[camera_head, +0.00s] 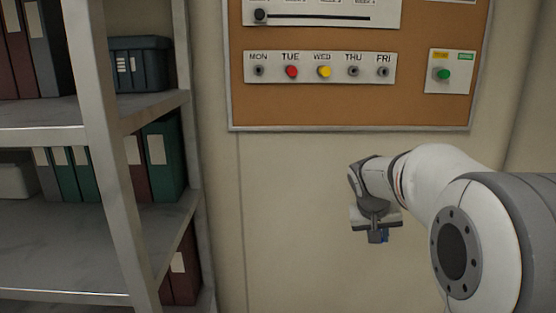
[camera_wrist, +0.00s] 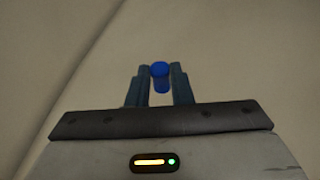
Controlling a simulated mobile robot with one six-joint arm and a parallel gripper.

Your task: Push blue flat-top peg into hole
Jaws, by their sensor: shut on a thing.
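My gripper (camera_head: 377,236) is at the right of the head view, pointing down, below the wall board and in front of the bare wall. It is shut on a blue peg (camera_wrist: 160,78), which shows between the two fingers in the wrist view. The peg's round flat top faces away from the palm. A white strip (camera_head: 320,67) on the board has holes labelled MON, TUE, WED, THU and FRI. A red peg (camera_head: 291,71) is at TUE and a yellow peg (camera_head: 324,71) at WED. MON, THU and FRI show dark holes.
Above the strip is a slider panel (camera_head: 320,16). At its right is a small plate with a green button (camera_head: 443,74). A metal shelf (camera_head: 110,130) with binders and a dark bin (camera_head: 139,64) stands at the left. The wall below the board is clear.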

